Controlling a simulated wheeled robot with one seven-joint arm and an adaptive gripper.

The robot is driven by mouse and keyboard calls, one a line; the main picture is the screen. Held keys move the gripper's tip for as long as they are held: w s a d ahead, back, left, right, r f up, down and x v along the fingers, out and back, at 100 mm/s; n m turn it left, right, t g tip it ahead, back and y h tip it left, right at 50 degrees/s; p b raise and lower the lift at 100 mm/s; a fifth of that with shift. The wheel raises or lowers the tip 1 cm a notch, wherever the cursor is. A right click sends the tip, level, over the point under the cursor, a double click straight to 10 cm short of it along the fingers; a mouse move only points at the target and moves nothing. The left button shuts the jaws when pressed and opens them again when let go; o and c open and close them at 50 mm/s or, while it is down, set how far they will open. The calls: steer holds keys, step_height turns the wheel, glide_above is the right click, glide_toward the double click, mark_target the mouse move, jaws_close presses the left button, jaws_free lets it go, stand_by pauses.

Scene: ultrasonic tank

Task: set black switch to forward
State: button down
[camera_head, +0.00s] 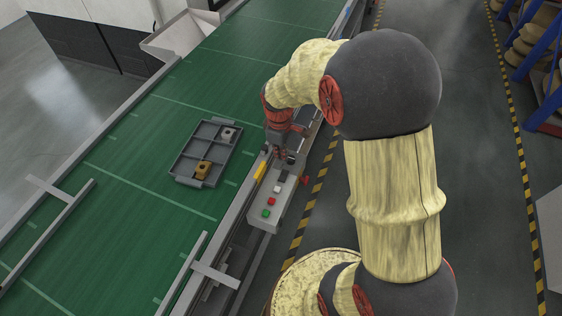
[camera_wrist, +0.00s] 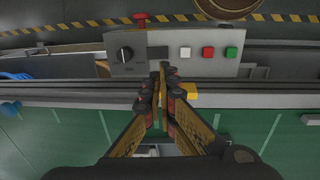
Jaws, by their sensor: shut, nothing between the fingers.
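The black switch (camera_wrist: 125,54) is a round rotary knob on the left part of a grey control panel (camera_wrist: 218,67) in the wrist view. Small markings stand beside it, too small to read, and I cannot tell its setting. My gripper (camera_wrist: 160,68) is shut and empty, its fingertips in front of a dark rectangle on the panel, to the right of the switch. I cannot tell whether they touch the panel. In the head view my gripper (camera_head: 280,154) is at the far end of the panel (camera_head: 260,222), and the switch cannot be made out there.
White (camera_wrist: 185,52), red (camera_wrist: 208,52) and green (camera_wrist: 231,52) buttons sit right of the switch. A red knob (camera_wrist: 141,17) rises behind the panel. A yellow block (camera_wrist: 193,90) lies by the rail. A grey tray (camera_head: 182,165) with parts rests on the green conveyor (camera_head: 130,175).

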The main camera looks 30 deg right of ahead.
mark_target(285, 174)
steer(key=shift+w+d+r, duration=0.1)
steer(key=shift+w+d, duration=0.05)
steer(key=shift+d, duration=0.1)
steer(key=f, duration=0.4)
steer(key=d+f+b, duration=0.1)
steer(key=f, duration=0.4)
steer(key=w+f+b, duration=0.1)
steer(key=f, duration=0.4)
steer(key=shift+w+d, duration=0.1)
steer(key=shift+d, duration=0.2)
steer(key=shift+r+p, duration=0.1)
steer(key=shift+p, duration=0.55)
